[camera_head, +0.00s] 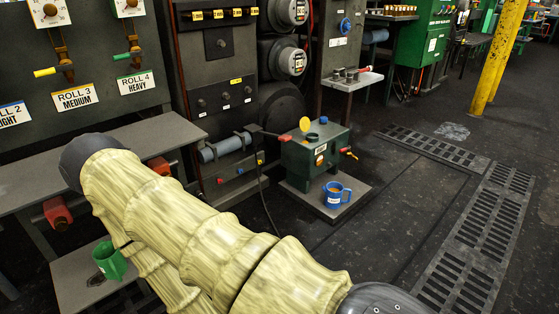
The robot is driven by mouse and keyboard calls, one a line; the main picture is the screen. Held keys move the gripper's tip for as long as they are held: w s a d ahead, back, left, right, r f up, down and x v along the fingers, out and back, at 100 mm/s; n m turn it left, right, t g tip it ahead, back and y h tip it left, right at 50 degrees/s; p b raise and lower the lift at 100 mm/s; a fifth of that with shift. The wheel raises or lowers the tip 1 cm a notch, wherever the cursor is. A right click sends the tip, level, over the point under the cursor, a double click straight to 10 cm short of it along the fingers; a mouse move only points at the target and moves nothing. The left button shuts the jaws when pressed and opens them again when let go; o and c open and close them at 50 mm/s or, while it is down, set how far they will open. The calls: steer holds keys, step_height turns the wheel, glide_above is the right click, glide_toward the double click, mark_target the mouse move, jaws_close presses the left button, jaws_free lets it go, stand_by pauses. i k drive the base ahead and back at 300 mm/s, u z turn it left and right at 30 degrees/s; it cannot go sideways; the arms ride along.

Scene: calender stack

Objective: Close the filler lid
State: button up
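A dark green box (318,154) stands on a low grey plate right of the centre. A small round yellow lid (305,124) stands up on edge at the left of its top and looks open. A dark blue round cap (323,120) sits beside it on the top. My gripper is out of view.
A red-ended handle (347,153) sticks out at the box's right. A grey bench (100,155) lies left. Floor to the right is clear, with slotted grates (485,225).

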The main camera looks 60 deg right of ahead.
mark_target(305, 123)
steer(key=z, duration=2.15)
